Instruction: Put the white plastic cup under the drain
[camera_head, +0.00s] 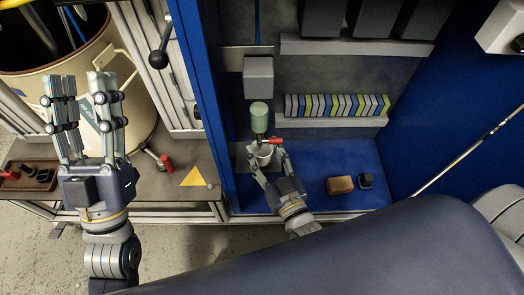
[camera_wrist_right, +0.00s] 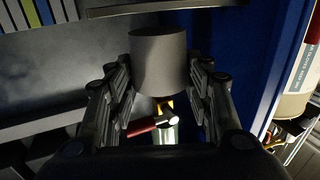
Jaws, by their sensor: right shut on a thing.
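The white plastic cup (camera_head: 264,153) is upright inside the blue cabinet. It sits low beneath the drain valve with a red handle (camera_head: 274,140), which hangs under a green cylinder (camera_head: 258,116). My right gripper (camera_head: 264,163) has its fingers around the cup and is shut on it. In the right wrist view the cup (camera_wrist_right: 160,62) looks grey between the two fingers (camera_wrist_right: 160,85), with the red handle (camera_wrist_right: 141,127) close by. I cannot tell whether the cup touches the cabinet floor. My left gripper (camera_head: 83,88) is open and empty, its fingers pointing up.
A shelf of colourful upright items (camera_head: 335,106) is right of the valve. A brown box (camera_head: 340,185) and a small dark object (camera_head: 366,180) lie on the blue cabinet floor (camera_head: 315,160). A large cream drum (camera_head: 130,60) stands left, near a yellow triangle (camera_head: 195,177) on the bench.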

